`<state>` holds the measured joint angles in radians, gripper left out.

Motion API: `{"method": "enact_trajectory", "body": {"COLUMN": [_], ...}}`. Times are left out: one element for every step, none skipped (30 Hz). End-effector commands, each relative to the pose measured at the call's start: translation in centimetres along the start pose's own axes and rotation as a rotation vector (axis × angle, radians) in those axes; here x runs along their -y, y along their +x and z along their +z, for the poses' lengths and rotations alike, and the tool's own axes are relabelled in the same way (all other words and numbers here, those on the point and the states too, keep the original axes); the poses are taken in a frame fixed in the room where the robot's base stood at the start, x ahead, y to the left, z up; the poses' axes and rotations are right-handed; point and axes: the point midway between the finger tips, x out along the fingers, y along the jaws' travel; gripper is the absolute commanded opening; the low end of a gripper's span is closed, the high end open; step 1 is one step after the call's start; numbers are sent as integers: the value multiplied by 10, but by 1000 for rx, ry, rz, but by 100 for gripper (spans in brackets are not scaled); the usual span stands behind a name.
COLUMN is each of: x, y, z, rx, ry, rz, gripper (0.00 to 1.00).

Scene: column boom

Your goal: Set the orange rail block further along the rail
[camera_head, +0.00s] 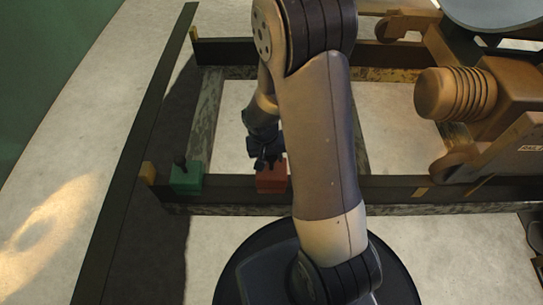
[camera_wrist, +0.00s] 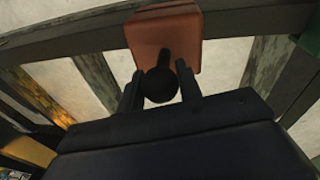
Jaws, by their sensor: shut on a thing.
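The orange rail block (camera_head: 271,180) sits on the near dark rail (camera_head: 335,190) in the head view, left of my arm. In the wrist view the block (camera_wrist: 164,38) is at the top middle, with a dark stem and round knob (camera_wrist: 160,84) standing out from it. My gripper (camera_head: 266,163) is right at the block from above. In the wrist view my gripper (camera_wrist: 160,88) has one finger on each side of the knob and is shut on it. Part of the block's right side is near my arm in the head view.
A green block (camera_head: 186,179) with a dark knob sits on the same rail to the left, near a yellow end piece (camera_head: 148,173). A yellow mark (camera_head: 421,192) is on the rail at the right. A large orange-brown machine (camera_head: 490,105) stands at the right.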

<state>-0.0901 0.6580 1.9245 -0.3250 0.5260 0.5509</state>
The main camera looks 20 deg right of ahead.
Motion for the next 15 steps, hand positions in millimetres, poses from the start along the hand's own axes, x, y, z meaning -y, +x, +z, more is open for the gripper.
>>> {"method": "enact_trajectory", "body": {"x": [0, 0, 0, 0, 0, 0, 0, 0, 1, 1, 1, 1, 1, 1, 1], "y": [-1, -1, -1, 0, 0, 1, 2, 2, 3, 4, 5, 6, 7, 8, 9], "z": [-1, -1, -1, -1, -1, -1, -1, 0, 0, 0, 0, 0, 0, 0, 0], "rx": [-2, -2, -2, -2, -2, -2, -2, -2, -2, -2, -2, -2, -2, -2, -2], "ry": [0, 0, 0, 0, 0, 0, 0, 0, 0, 0, 0, 0, 0, 0, 0], "rz": [-1, -1, -1, -1, -1, 0, -1, 0, 0, 0, 0, 0, 0, 0, 0], "gripper": [0, 0, 0, 0, 0, 0, 0, 0, 0, 0, 0, 0, 0, 0, 0]}}
